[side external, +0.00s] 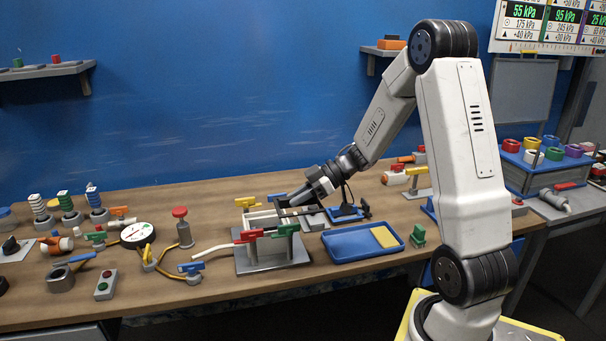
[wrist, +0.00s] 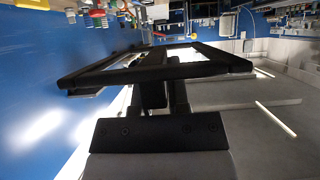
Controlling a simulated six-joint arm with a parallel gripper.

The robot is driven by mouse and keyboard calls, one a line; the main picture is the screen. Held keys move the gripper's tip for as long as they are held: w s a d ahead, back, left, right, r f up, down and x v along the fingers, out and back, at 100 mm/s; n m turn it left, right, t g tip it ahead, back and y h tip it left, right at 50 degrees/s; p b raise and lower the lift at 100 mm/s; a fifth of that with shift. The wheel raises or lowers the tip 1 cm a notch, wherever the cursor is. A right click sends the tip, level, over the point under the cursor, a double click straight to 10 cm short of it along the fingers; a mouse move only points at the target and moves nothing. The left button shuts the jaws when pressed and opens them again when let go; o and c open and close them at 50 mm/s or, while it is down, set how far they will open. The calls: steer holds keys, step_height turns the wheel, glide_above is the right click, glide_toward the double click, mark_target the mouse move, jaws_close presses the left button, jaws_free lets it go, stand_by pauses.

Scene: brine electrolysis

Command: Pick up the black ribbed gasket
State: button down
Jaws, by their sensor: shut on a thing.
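The black gasket (wrist: 100,76) is a thin rectangular frame with an open middle, seen at a low angle in the wrist view. My gripper (wrist: 165,92) is shut on its near bar, around the middle of that side. The ribs are too dark to make out. In the side view my gripper (side external: 284,201) is above the light open-topped box (side external: 262,217) on the grey base plate (side external: 272,263). There the gasket shows only as a thin dark strip near the jaws, and I cannot tell whether it touches the box.
Red and green valve handles (side external: 285,230) stand at the box's front, with a yellow one (side external: 246,201) behind. A blue tray (side external: 350,245) with a yellow pad lies to the right. A gauge (side external: 137,235) and a red-knobbed post (side external: 183,228) stand left.

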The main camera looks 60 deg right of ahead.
steer(key=shift+s+r, duration=0.1)
steer(key=shift+s, duration=0.2)
steer(key=shift+w, duration=0.15)
stand_by(0.5)
